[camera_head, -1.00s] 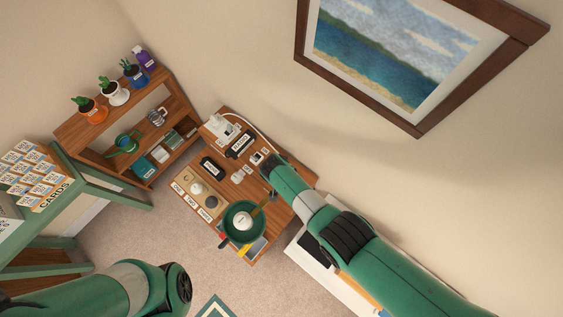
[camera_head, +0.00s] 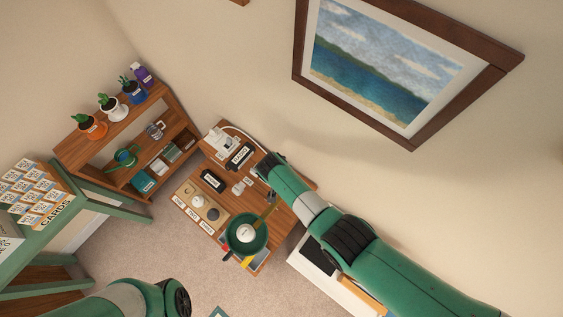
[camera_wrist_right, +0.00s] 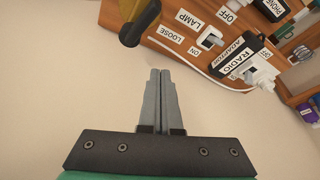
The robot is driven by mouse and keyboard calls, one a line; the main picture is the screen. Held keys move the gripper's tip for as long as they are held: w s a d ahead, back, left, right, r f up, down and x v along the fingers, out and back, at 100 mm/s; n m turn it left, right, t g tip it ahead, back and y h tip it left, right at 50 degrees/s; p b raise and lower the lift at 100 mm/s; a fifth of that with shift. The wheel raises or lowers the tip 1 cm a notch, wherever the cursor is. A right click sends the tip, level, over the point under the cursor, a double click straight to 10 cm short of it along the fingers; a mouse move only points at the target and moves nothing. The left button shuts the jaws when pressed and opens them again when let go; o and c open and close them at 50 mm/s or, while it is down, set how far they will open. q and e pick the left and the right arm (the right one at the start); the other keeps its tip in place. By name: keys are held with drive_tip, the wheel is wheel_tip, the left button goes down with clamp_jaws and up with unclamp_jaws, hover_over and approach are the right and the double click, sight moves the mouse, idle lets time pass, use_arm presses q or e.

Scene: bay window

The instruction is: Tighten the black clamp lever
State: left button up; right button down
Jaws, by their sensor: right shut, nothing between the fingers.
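In the right wrist view, a black lever-like part (camera_wrist_right: 141,23) with a brass-coloured piece (camera_wrist_right: 130,8) shows at the top edge, cut off by the frame. It looks like the clamp lever. My right gripper (camera_wrist_right: 160,72) is shut and empty, below the black part in the picture and apart from it. In the head view, the right arm's end is over the back right of the wooden table (camera_head: 188,190), and its fingertips cannot be made out. The green lamp (camera_head: 236,247) with its brass arm (camera_head: 269,211) is there too. The clamp lever cannot be made out in that view. My left gripper is out of frame.
In the right wrist view, a lamp switch (camera_wrist_right: 211,38) has LAMP, LOOSE, ON and OFF labels near it. A black RADIO adapter (camera_wrist_right: 240,57) is beside it. A shelf (camera_head: 73,150) with potted plants stands left. A framed picture (camera_head: 297,45) hangs on the wall.

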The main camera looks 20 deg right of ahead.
use_arm(q)
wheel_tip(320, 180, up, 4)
drive_tip(key=shift+p, duration=1.2)
use_arm(e)
drive_tip(key=r, duration=0.1)
drive_tip(key=s+r, duration=0.1)
drive_tip(key=r, duration=0.2)
drive_tip(key=shift+s+d+r, duration=0.2)
drive_tip(key=shift+s+r, duration=0.1)
